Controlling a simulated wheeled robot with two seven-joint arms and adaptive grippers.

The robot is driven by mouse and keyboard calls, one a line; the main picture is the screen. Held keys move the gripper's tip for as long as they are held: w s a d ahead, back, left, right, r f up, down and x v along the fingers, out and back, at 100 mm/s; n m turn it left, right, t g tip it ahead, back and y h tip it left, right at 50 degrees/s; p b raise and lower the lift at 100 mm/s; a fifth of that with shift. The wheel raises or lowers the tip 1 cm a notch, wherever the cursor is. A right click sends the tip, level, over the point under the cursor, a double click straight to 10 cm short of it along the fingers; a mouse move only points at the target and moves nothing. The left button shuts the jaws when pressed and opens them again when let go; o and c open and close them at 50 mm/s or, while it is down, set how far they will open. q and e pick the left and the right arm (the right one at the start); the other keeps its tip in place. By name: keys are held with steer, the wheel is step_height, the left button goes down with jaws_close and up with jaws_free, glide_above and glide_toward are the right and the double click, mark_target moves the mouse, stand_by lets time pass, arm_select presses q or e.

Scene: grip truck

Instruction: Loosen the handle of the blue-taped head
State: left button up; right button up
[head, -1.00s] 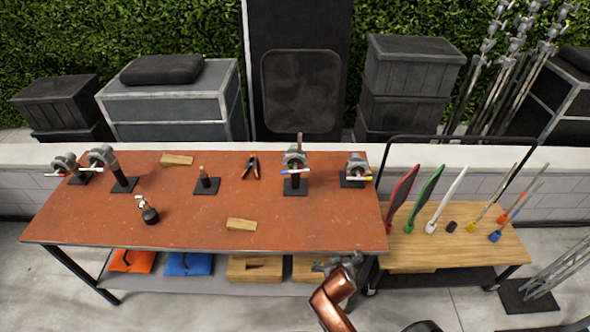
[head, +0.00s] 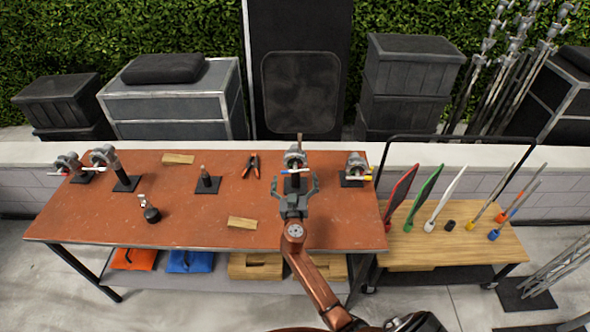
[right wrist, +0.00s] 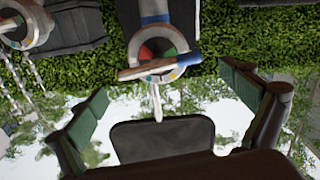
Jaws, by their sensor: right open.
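The blue-taped head (head: 294,158) is a grey clamp head upright on a black stand at the right part of the red bench. Its handle (head: 286,171) lies nearly level across its front with blue near one end. In the right wrist view, which looks upside down, the head (right wrist: 160,48) and its handle (right wrist: 150,68) show ahead of the fingers, with a blue band on the post. My right gripper (head: 296,183) is open and empty, just in front of the head, fingers either side of the stand and apart from the handle. My left gripper is out of view.
A yellow-marked head (head: 356,165) stands close on the right. Pliers (head: 251,166) and a wooden block (head: 242,223) lie to the left. Two more heads stand at the bench's far left. A wooden cart (head: 460,250) with coloured tools stands on the right.

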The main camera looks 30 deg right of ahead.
mark_target(295, 170)
steer(key=shift+x, duration=2.1)
steer(key=shift+c, duration=0.3)
steer(key=c, duration=1.1)
